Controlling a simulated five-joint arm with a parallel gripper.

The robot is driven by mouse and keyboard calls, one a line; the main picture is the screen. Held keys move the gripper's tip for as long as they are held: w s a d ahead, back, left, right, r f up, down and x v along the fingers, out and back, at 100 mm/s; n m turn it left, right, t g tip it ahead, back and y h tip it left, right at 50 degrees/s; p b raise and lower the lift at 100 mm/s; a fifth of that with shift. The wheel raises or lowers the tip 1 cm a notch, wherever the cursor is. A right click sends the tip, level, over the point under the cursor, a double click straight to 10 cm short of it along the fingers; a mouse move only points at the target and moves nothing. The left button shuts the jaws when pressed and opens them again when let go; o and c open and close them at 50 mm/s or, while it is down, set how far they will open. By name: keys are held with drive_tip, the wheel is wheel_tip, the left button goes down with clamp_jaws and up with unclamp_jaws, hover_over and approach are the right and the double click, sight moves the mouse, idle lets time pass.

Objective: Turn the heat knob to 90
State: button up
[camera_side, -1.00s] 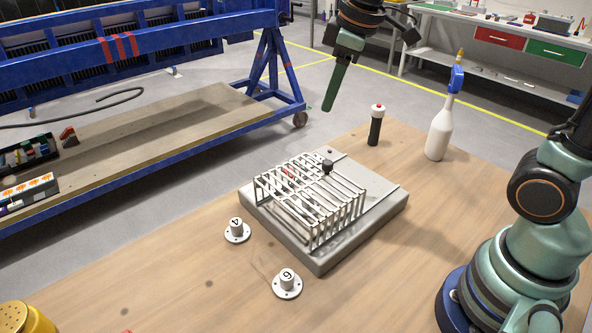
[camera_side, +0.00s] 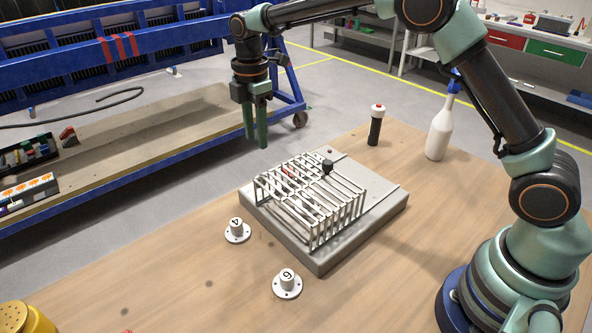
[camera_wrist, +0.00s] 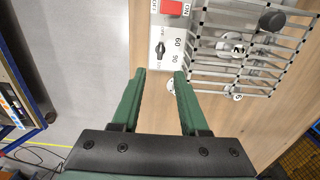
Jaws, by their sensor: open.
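The heat knob (camera_wrist: 160,50) looks like a small black pointer knob on a pale panel in the wrist view. Printed OFF, 60 and 90 marks surround it; its exact setting is too small to tell. The knob does not show in the side view. My gripper (camera_side: 256,142) is open, empty and pointing down, in the air beyond the left end of the grey jig (camera_side: 330,262). In the wrist view, my gripper (camera_wrist: 160,72) has its two green fingers apart, with the knob just beyond the tips in the picture.
A white wire cage (camera_side: 312,195) stands on the jig, near a black round knob (camera_side: 327,167). Flanged white pieces marked 4 (camera_side: 237,231) and 6 (camera_side: 287,284) are at the front. A red-topped black cylinder (camera_side: 375,130) and spray bottle (camera_side: 438,135) stand behind.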

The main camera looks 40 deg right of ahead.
wheel_tip(320, 180, down, 11)
drive_tip(key=shift+f, duration=0.1)
idle(0.3)
drive_tip(key=shift+s, duration=0.1)
clamp_jaws()
